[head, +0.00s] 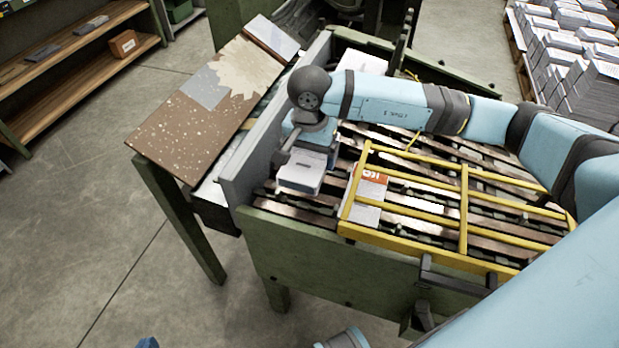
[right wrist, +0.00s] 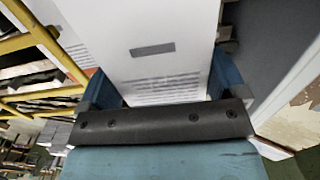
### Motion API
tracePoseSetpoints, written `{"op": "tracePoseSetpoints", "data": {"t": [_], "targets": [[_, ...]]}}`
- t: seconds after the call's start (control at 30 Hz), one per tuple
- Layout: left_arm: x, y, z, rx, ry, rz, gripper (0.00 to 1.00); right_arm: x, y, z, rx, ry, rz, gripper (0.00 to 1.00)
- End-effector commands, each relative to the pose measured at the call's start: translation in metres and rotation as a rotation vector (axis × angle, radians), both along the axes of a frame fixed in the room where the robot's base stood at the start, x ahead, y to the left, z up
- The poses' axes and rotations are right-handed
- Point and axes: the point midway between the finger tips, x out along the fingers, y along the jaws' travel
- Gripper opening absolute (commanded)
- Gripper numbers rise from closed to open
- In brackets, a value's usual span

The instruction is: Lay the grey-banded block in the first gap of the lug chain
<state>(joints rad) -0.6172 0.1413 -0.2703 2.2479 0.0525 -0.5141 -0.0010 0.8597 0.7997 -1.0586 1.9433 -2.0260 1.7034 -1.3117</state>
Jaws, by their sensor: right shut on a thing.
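My right gripper (head: 305,140) is shut on a white block with a small grey band (right wrist: 152,50); the block also shows in the head view (head: 301,174). The right wrist view shows it between the blue fingers (right wrist: 165,95). In the head view the block is over the left end of the lug chain (head: 300,199), beside the grey side plate; whether it touches the slats is unclear. A blue tip, probably of my left gripper (head: 147,342), shows at the bottom edge; its jaws are hidden. The first gap is largely hidden by the block and arm.
A yellow guard frame (head: 464,207) stands over the chain just right of the held block. A white block with a red label (head: 371,187) lies under its left end. The grey side plate (head: 235,170) borders the chain's left. Paper stacks (head: 590,75) stand far right.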

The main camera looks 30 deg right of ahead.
Motion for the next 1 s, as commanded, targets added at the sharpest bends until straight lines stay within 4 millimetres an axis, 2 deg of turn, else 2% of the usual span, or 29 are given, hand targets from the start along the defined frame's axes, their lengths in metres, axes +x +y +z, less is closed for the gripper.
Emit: {"op": "tracePoseSetpoints", "data": {"t": [0.03, 0.1, 0.33, 0.57, 0.8, 1.0], "targets": [[0.0, 0.0, 0.0, -0.003, -0.006, -0.001, 0.0, 0.0, 0.0, -0.011, 0.001, 0.001, 0.0, 0.59], [0.001, -0.001, 0.003, -0.006, -0.012, -0.001, 0.0, 0.0, 0.0, -0.021, 0.001, 0.001, 0.0, 0.59], [0.003, -0.001, 0.004, -0.01, -0.022, -0.002, 0.0, 0.0, 0.0, -0.037, 0.001, -0.002, 0.001, 0.59], [0.005, -0.004, 0.006, -0.029, -0.051, -0.005, 0.0, 0.0, 0.0, -0.07, 0.001, 0.0, 0.0, 0.59], [0.011, -0.005, 0.02, -0.035, -0.086, -0.011, 0.0, 0.0, 0.0, -0.072, 0.001, -0.002, 0.001, 0.59], [0.012, -0.006, 0.019, -0.04, -0.094, -0.012, 0.0, 0.0, 0.0, -0.075, 0.001, -0.002, 0.001, 0.59]]}}
